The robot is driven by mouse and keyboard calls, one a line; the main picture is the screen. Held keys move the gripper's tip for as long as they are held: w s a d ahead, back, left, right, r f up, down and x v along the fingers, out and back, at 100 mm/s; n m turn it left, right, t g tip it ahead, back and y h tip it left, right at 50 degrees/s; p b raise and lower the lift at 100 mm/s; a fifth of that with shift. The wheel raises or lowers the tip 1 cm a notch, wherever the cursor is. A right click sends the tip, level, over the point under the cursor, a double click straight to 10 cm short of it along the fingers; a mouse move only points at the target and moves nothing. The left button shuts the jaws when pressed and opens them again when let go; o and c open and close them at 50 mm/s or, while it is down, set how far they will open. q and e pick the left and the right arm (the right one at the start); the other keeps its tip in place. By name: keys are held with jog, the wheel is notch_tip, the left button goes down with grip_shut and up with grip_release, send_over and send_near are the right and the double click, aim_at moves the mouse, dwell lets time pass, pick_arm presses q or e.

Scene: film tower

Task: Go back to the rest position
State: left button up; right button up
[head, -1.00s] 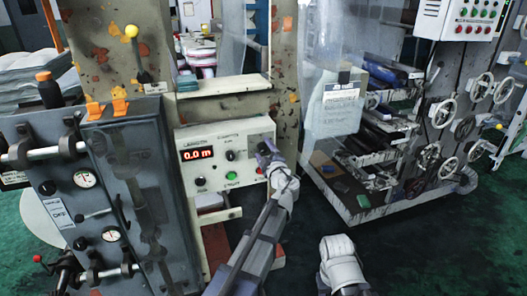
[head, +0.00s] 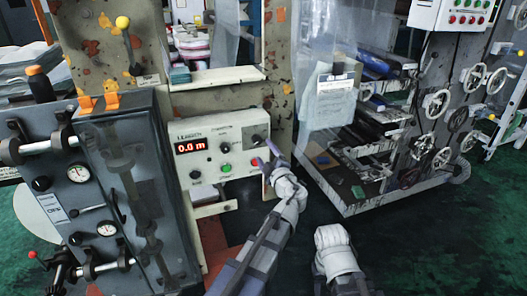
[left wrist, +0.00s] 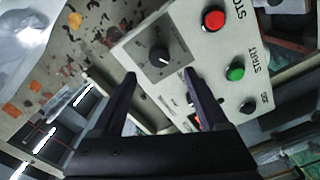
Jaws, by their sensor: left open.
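My left gripper (head: 268,158) is in front of the right side of the white control panel (head: 192,150), near its buttons. In the left wrist view my left gripper (left wrist: 160,95) has its two dark fingers apart with nothing between them. Behind them show a black knob (left wrist: 159,54), a red stop button (left wrist: 214,20) and a green start button (left wrist: 236,73) on the panel. The panel's red display (head: 189,147) reads 0.0 m.
A grey machine cabinet (head: 150,190) with gauges and a red-knobbed lever stands on the left. A machine frame with several handwheels (head: 436,106) and a low base stands on the right. Green floor (head: 440,235) is free at the lower right.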

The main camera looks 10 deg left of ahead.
pick_arm(q)
jog(key=s+d+f+m+g+h+p, duration=0.25)
jog(key=s+f+m+g+p, duration=0.5)
jog(key=s, duration=0.55)
jog(key=s+d+f+m+g+h+p, duration=0.1)
jog(key=s+d+f+m+g+h, duration=0.1)
jog(key=s+m, duration=0.5)
jog(key=s+d+f+m+g+h+p, duration=0.1)
jog(key=s+d+f+m+g+h, duration=0.2)
jog(key=s+d+m, duration=0.5)
jog(key=shift+s+g+h, duration=0.65)
jog(key=shift+s+g, duration=0.25)
jog(key=shift+g, duration=0.45)
